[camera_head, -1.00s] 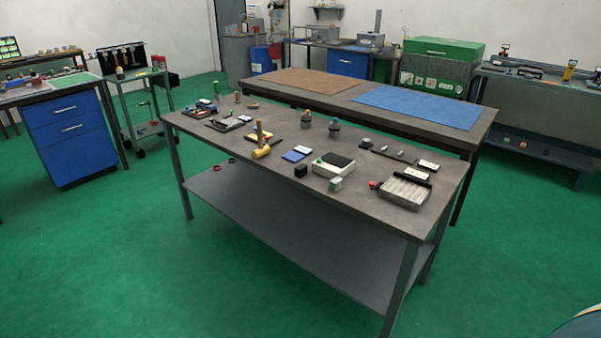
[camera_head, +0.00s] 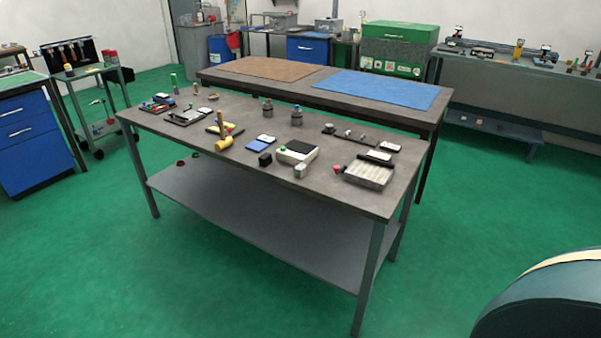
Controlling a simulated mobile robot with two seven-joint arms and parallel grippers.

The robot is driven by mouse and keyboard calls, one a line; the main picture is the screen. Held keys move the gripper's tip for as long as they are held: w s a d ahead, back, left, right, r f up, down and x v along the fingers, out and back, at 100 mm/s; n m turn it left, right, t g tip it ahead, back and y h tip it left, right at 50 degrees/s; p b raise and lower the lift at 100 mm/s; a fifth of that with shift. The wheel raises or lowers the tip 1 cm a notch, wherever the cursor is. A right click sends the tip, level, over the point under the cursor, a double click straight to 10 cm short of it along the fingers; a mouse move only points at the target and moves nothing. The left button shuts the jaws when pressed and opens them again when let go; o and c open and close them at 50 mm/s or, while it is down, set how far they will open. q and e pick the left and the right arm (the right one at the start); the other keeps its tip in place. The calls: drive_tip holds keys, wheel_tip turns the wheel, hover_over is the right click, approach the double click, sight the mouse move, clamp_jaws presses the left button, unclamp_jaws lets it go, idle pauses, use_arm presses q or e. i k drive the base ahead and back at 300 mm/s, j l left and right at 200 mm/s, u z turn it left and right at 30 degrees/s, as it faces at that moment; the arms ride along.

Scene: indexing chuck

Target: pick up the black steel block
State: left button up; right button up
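The black steel block (camera_head: 265,159) is a small dark cube on the grey table (camera_head: 340,196), near its front edge. It stands just left of a cream box with a black top (camera_head: 297,152) and right of a blue pad (camera_head: 257,145). A small grey metal block (camera_head: 300,171) stands to its right, in front of the cream box. Neither of my grippers is in view.
A yellow mallet (camera_head: 222,145) lies left of the block. A tray of small parts (camera_head: 369,175) is at the table's right end. Behind stands a second table with a brown mat (camera_head: 262,68) and a blue mat (camera_head: 377,88). Green floor in front is clear.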

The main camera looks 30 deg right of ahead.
sight(265, 160)
drive_tip(key=i+z, duration=0.15)
drive_tip(key=z, duration=0.3)
drive_tip(key=i+z, duration=0.2)
drive_tip(key=z, duration=0.3)
drive_tip(key=i+j+z, duration=0.1)
drive_tip(key=z, duration=0.35)
drive_tip(key=i+j+z, duration=0.3)
drive_tip(key=j, duration=0.35)
drive_tip(key=i+j+z, duration=0.2)
drive_tip(key=i+j, duration=0.1)
drive_tip(key=j, duration=0.05)
